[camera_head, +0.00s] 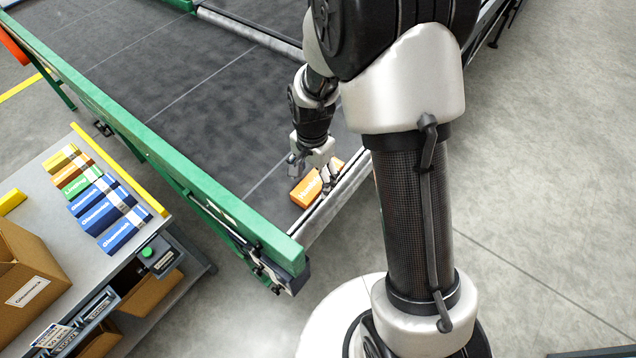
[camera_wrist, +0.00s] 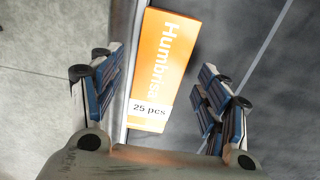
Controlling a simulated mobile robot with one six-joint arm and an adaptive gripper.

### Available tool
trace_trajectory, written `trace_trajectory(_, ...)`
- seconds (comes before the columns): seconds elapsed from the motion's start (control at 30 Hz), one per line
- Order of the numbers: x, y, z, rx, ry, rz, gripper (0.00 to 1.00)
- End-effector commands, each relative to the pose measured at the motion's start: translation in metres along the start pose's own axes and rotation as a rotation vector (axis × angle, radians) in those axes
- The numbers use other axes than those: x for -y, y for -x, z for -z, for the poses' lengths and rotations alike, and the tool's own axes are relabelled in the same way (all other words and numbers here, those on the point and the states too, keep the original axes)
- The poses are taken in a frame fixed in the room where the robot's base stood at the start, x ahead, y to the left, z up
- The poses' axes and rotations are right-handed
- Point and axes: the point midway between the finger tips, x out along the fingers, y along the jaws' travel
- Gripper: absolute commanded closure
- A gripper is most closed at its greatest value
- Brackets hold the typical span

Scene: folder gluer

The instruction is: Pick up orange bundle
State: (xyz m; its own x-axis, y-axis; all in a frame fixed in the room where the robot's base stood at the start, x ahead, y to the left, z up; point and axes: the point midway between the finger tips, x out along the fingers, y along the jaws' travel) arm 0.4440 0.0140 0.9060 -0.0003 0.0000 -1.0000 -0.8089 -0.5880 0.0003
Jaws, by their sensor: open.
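The orange bundle (camera_head: 306,189) lies on the dark conveyor belt (camera_head: 215,105), near its end and close to the metal side rail. In the wrist view the orange bundle (camera_wrist: 160,65) has white lettering and a white "25 pcs" band, and lies between the two fingers. My gripper (camera_head: 318,176) is open above the bundle in the head view. In the wrist view my gripper (camera_wrist: 160,88) has its fingers apart, one on each side of the bundle, with gaps to both. Part of the bundle is hidden behind my gripper in the head view.
A green rail (camera_head: 150,145) edges the belt's left side. A grey table (camera_head: 50,225) at left holds several yellow, orange, green and blue bundles (camera_head: 100,212) and a cardboard box (camera_head: 28,275). A metal rail (camera_wrist: 130,60) runs beside the orange bundle. The belt beyond is clear.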

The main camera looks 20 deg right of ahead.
Motion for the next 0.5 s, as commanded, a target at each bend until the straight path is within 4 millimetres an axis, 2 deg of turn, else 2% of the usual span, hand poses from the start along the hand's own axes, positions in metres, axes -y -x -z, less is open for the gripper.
trace_trajectory(0.03,-0.0006,-0.0098,0.0,0.001,-0.001,-0.001,0.31)
trace_trajectory(0.1,-0.0005,-0.0135,0.0001,0.001,0.0,-0.001,0.31)
trace_trajectory(0.3,-0.0001,-0.0119,0.0004,0.0,0.0,0.001,0.31)
trace_trajectory(0.5,-0.0001,-0.0118,0.0004,0.0,0.0,0.001,0.44)
